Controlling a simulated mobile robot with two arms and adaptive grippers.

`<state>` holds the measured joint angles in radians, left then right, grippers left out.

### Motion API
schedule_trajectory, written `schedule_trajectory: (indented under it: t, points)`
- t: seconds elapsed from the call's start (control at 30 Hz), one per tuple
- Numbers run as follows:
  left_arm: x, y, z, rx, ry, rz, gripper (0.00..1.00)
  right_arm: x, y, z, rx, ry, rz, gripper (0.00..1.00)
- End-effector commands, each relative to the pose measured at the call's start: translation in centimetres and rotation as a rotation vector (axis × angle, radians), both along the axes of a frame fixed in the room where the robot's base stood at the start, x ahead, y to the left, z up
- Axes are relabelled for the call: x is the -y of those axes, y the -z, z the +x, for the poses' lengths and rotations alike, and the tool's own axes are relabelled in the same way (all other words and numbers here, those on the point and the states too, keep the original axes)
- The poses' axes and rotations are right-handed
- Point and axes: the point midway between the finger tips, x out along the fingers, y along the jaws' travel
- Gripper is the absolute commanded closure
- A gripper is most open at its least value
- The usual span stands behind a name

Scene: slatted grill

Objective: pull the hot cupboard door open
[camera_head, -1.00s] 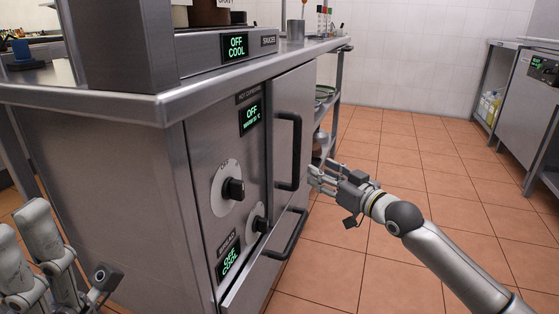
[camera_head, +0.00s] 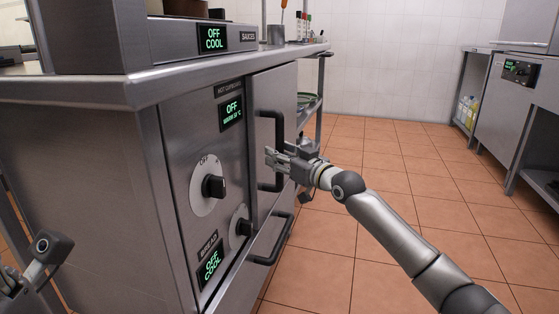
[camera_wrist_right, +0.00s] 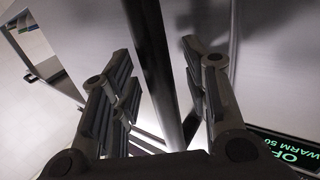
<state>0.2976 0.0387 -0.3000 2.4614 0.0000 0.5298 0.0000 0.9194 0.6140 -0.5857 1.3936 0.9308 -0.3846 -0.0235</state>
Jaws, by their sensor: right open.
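The hot cupboard door (camera_head: 287,88) is a steel panel on the front of the counter unit and looks closed. Its dark upright handle (camera_head: 279,125) stands out from the door as a bar. My right gripper (camera_head: 270,156) is open at the handle's lower half. In the right wrist view the handle bar (camera_wrist_right: 154,55) runs between the open fingers, with a gap visible on the left. Contact with the right finger is unclear. Only part of my left arm shows at the lower left; its fingertips are out of view.
A control panel with a black knob (camera_head: 214,187) and a green display (camera_head: 231,111) is left of the door. A lower handle (camera_head: 272,242) juts out below. The steel worktop (camera_head: 170,84) overhangs above. Tiled floor (camera_head: 350,240) is open to the right.

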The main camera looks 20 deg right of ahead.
Motion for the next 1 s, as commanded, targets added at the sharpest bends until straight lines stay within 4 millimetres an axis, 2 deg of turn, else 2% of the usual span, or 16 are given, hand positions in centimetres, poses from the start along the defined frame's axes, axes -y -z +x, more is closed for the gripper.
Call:
schedule_trajectory:
  t: [0.4, 0.73, 1.0]
  points:
    - [0.03, -0.19, -0.27, 0.013, 0.000, 0.000, 0.62, -0.25, -0.07, 0.62, 0.001, 0.000, -0.002, 0.57]
    - [0.05, -0.18, -0.27, 0.013, 0.000, 0.001, 0.62, -0.26, -0.04, 0.60, 0.000, 0.000, -0.001, 0.99]
    - [0.05, -0.18, -0.26, 0.013, 0.000, 0.001, 0.62, -0.23, -0.03, 0.59, 0.000, 0.000, -0.001, 1.00]
